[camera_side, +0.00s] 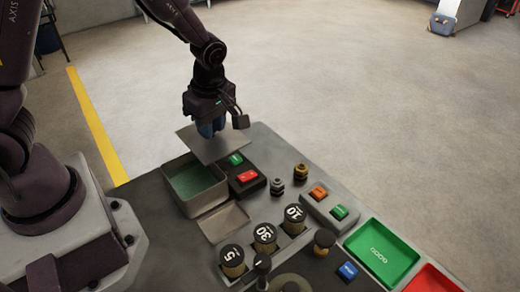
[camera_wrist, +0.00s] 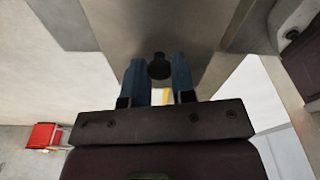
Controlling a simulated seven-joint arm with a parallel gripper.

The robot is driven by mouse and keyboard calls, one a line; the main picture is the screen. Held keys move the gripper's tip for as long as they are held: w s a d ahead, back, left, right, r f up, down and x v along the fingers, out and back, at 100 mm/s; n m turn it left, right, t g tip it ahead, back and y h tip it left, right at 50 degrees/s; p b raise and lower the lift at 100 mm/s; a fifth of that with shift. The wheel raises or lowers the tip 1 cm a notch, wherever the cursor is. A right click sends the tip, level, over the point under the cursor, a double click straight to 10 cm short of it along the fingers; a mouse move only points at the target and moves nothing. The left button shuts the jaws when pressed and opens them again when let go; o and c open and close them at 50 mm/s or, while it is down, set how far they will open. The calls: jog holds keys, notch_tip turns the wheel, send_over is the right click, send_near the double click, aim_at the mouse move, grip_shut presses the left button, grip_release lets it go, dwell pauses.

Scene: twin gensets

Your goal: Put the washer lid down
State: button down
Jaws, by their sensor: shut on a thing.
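My gripper (camera_side: 209,129) is shut on the knob of the washer lid (camera_side: 222,149), a flat grey plate. The lid is in the air above the table, over the back edge of an open grey box (camera_side: 199,206) with a green inside. In the wrist view my gripper's blue fingers (camera_wrist: 159,78) stand either side of a dark knob (camera_wrist: 159,66), and the lid (camera_wrist: 150,25) spreads out behind them. The lid hides part of the box's back rim.
A shallow grey tray (camera_side: 224,222) sits in front of the box. A black block with a green and a red button (camera_side: 247,176) is close to the lid's right. Several numbered cylinders (camera_side: 265,234), a green tray (camera_side: 382,252) and a red tray (camera_side: 432,280) are further right.

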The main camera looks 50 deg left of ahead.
jog(key=w+f, duration=0.4)
jog(key=w, duration=0.7)
send_over(267, 152)
jog(key=f, duration=0.5)
jog(key=shift+s+d, duration=0.25)
jog(key=shift+s, duration=0.05)
jog(key=shift+w+f, duration=0.3)
jog(key=shift+f, duration=0.75)
jog(key=shift+w+f, duration=0.1)
jog(key=shift+f, duration=0.8)
jog(key=shift+f, duration=0.1)
jog(key=c, duration=0.9)
grip_release()
jog(key=shift+c, duration=0.2)
